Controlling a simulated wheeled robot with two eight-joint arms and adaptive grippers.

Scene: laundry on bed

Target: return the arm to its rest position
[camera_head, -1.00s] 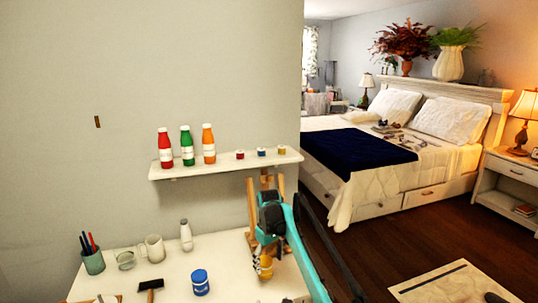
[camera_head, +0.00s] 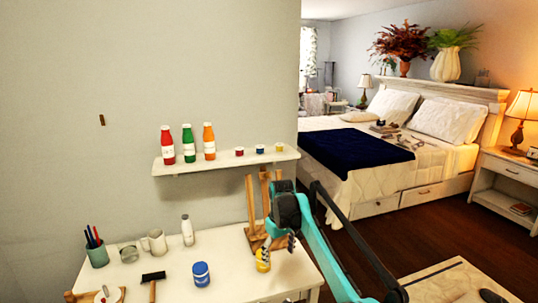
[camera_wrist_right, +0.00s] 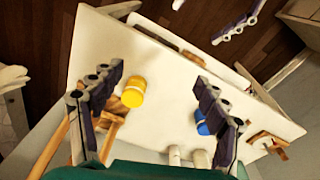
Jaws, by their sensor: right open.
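My right arm, teal, comes in from the lower right in the head view. Its gripper (camera_head: 281,241) is by the front of the wooden easel (camera_head: 252,212), just above the yellow jar (camera_head: 263,261). In the right wrist view the gripper's (camera_wrist_right: 159,80) two dark fingers are spread wide with nothing held. The yellow jar (camera_wrist_right: 133,92) stands on the table below, nearer the left finger, and the blue jar (camera_wrist_right: 204,123) appears beside the right finger. Dark segmented fingers (camera_wrist_right: 236,26), seemingly my left gripper's, show at the top of the wrist view, partly cut off. The left arm is outside the head view.
The white table (camera_head: 225,262) holds a pen cup (camera_head: 96,253), a glass, a mug (camera_head: 155,242), a white bottle (camera_head: 187,230) and a hammer (camera_head: 153,280). A wall shelf (camera_head: 226,162) with bottles and small jars is behind. The bed (camera_head: 345,185) and floor are at right.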

